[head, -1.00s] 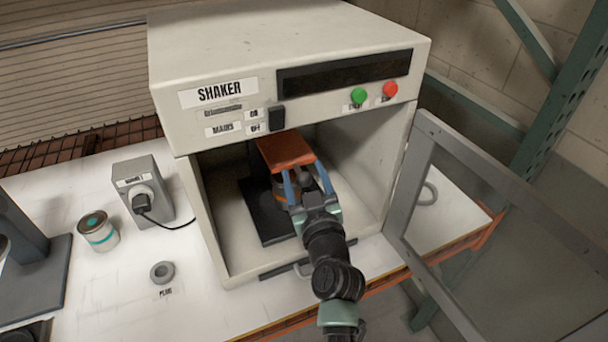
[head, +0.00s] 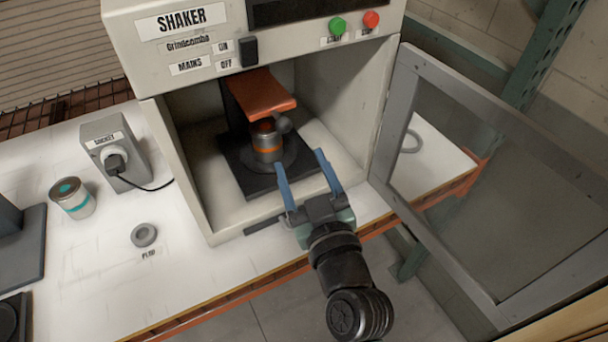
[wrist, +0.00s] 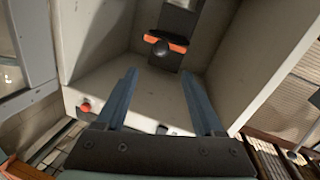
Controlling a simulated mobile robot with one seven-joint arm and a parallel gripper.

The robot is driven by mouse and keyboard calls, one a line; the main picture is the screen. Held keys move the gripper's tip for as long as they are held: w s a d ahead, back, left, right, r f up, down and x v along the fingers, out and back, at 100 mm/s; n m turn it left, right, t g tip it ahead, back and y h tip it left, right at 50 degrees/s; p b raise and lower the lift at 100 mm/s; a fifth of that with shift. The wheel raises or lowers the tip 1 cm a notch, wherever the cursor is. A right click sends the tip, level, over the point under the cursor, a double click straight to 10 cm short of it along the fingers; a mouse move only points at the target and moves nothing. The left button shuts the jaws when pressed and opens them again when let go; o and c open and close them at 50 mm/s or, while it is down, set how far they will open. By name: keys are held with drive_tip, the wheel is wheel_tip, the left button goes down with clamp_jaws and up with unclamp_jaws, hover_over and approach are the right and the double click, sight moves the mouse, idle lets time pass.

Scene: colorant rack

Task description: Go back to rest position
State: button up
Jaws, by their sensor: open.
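My gripper (head: 306,173) is open and empty at the front opening of the shaker (head: 180,110). Its blue fingers point into the chamber, and they also show in the wrist view (wrist: 160,95). A small can with an orange band (head: 267,142) stands upright on the dark platform inside, under an orange clamp plate (head: 262,95). A dark round knob (head: 283,124) sits beside the can. The fingers are apart from the can. In the wrist view the can is not clear.
The shaker's framed door (head: 400,115) stands open on the right, close to my arm. A green and a red button are on the shaker front.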

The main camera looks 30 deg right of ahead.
drive_tip(key=shift+s, duration=0.35)
drive_tip(key=w+a+r+n+t+y, duration=0.1)
drive_tip(key=a+r+t, duration=0.15)
drive_tip(key=r, duration=0.55)
drive_tip(key=w+a+r+t+y, duration=0.1)
drive_tip(key=a+r, duration=0.3)
drive_tip(key=r, duration=0.3)
drive_tip(key=w+a+r+n+t, duration=0.1)
drive_tip(key=a+r, duration=0.2)
drive_tip(key=r, duration=0.5)
drive_tip(key=s+a+r+m+t, duration=0.1)
drive_tip(key=s+a+r+t, duration=0.1)
drive_tip(key=s+r, duration=0.3)
drive_tip(key=s+a+r+m+t, duration=0.1)
drive_tip(key=s+a+r+t, duration=0.2)
drive_tip(key=r, duration=1.1)
drive_tip(key=shift+s+a+y, duration=0.4)
drive_tip(key=shift+s+a, duration=0.8)
drive_tip(key=shift+a, duration=0.05)
